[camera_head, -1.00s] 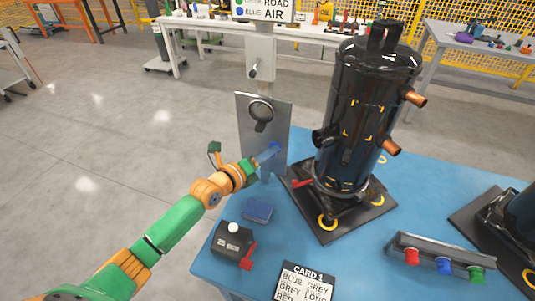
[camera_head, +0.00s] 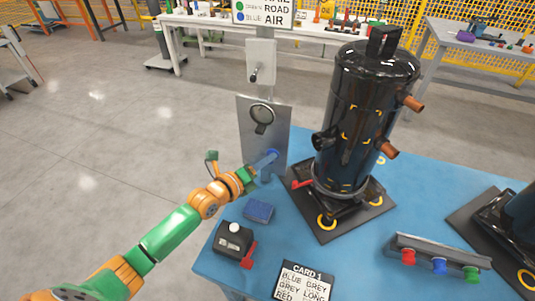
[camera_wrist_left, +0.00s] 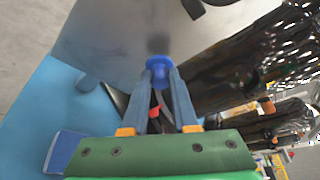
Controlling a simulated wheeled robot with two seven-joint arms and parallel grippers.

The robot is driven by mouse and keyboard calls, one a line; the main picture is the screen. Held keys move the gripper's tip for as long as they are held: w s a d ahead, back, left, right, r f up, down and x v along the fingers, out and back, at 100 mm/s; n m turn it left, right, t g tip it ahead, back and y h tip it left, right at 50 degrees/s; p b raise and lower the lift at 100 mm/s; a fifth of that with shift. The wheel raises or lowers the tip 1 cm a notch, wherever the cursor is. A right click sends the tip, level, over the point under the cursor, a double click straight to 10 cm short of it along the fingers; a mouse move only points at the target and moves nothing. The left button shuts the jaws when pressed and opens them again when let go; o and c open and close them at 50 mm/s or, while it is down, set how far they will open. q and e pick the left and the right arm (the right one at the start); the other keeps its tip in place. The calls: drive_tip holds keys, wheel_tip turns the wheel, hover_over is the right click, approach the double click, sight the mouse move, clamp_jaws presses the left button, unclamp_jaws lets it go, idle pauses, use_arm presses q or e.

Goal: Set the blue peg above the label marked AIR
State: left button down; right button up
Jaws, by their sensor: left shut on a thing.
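A blue peg (camera_wrist_left: 158,68) with a round flange sits between the two fingertips of my left gripper (camera_wrist_left: 160,85), which is shut on it. The peg is close to the grey upright plate (camera_wrist_left: 110,40); I cannot tell whether it touches. In the head view the peg (camera_head: 273,154) shows at the lower part of the plate (camera_head: 283,121), and my left gripper (camera_head: 264,161) reaches in from the left. A sign (camera_head: 264,13) above the plate reads AIR on its bottom line, beside BLUE. My right gripper is not in view.
A black compressor (camera_head: 368,115) stands right of the plate on a dark base. A rack (camera_head: 430,249) with red, blue and green pieces, a card (camera_head: 303,283), a dark box (camera_head: 232,240) and a blue block (camera_head: 258,211) lie on the blue table (camera_head: 345,255).

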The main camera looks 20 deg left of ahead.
use_arm(q)
drive_tip(key=s+p, duration=0.2)
drive_tip(key=s, duration=0.2)
drive_tip(key=shift+a+p, duration=0.1)
drive_tip(key=shift+p, duration=0.25)
